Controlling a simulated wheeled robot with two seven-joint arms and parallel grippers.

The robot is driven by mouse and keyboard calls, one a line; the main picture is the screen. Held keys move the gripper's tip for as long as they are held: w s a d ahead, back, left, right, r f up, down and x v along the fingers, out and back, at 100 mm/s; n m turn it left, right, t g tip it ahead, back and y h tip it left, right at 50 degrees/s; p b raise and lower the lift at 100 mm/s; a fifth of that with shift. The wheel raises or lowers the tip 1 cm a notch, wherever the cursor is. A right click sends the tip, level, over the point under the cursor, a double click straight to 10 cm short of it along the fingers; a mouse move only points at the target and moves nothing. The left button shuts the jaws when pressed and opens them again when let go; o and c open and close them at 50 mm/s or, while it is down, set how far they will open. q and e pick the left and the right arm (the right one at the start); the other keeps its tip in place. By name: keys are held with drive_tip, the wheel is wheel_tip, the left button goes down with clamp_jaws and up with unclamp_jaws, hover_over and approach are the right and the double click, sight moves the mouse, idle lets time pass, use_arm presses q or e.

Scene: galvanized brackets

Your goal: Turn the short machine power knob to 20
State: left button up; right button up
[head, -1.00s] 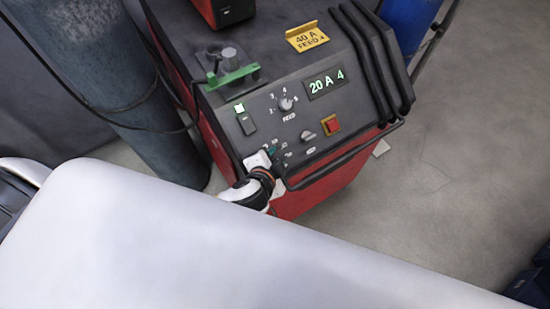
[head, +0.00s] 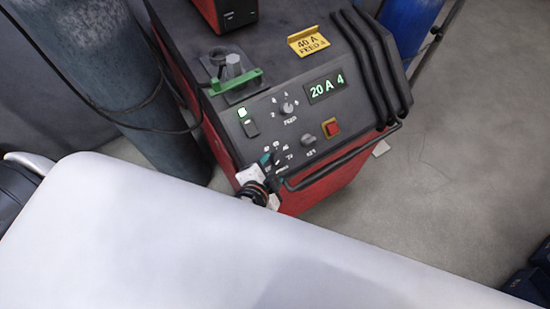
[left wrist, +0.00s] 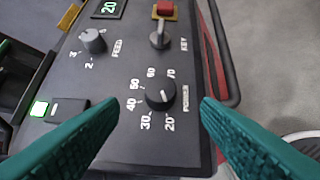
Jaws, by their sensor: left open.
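The short black power knob (left wrist: 160,95) sits on the machine's sloping panel in the left wrist view, ringed by white numbers from 20 to 70. I cannot tell clearly which number it points at. The green display (head: 325,88) reads 20 A 4 in the head view. My left gripper (left wrist: 160,110) is open, its teal fingers on either side of the knob in the picture, apart from it. In the head view my left gripper (head: 267,161) is at the panel's lower left corner and hides the power knob. My right gripper is not in view.
The feed knob (left wrist: 93,41), the key switch (left wrist: 159,36) and a red button (head: 332,128) share the panel. A lit green switch (head: 247,121) sits at its left. A black handle rail (head: 345,158) runs along the front edge. A grey cylinder (head: 110,80) stands left.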

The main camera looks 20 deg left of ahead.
use_arm(q)
drive_tip(key=v, duration=0.6)
drive_tip(key=shift+b, duration=0.3)
drive_tip(key=shift+a, duration=0.1)
